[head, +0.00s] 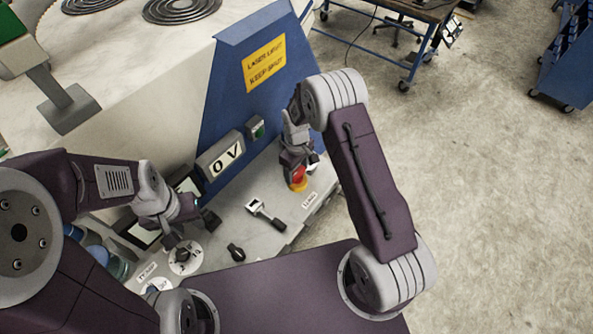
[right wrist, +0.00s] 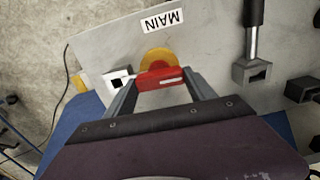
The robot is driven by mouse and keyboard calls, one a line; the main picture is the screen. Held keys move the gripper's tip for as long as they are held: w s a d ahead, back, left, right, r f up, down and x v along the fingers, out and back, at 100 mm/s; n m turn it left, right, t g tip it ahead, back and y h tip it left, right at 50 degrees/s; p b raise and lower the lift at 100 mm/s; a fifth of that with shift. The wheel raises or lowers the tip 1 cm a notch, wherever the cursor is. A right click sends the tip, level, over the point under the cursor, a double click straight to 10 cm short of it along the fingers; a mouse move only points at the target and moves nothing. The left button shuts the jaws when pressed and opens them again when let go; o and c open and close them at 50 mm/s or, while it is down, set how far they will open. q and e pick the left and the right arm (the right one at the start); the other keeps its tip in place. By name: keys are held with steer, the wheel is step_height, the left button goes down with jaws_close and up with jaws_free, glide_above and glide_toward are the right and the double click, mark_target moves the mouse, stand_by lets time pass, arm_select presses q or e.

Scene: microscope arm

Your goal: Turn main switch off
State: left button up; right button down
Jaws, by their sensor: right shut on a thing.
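The main switch is a red handle on a round yellow base (head: 299,184), at the right end of the grey panel in the head view. In the right wrist view, the red handle (right wrist: 160,78) lies crosswise, slightly tilted, in front of the yellow base (right wrist: 157,56), beside the MAIN label (right wrist: 163,21). My right gripper (head: 298,168) is shut on the red handle, with one finger at each end of it. The gripper hides part of the switch in the head view. My left gripper (head: 192,231) is open and empty above the panel's left part, near a white dial (head: 186,258).
A display (head: 222,158) and a green button (head: 257,129) are on the blue face behind. Open floor lies to the right.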

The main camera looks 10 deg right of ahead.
mark_target(298, 172)
steer(key=shift+r+n, duration=0.1)
steer(key=shift+n, duration=0.2)
stand_by(0.4)
steer(key=shift+c, duration=2.2)
jaws_free()
steer(key=shift+o, duration=0.6)
steer(key=shift+s+d, duration=0.1)
steer(key=shift+s, duration=0.05)
steer(key=shift+r+b, duration=0.3)
steer(key=shift+r, duration=0.05)
step_height(298, 172, up, 8)
steer(key=b, duration=0.2)
steer(key=shift+r, duration=0.2)
steer(key=shift+f, duration=0.1)
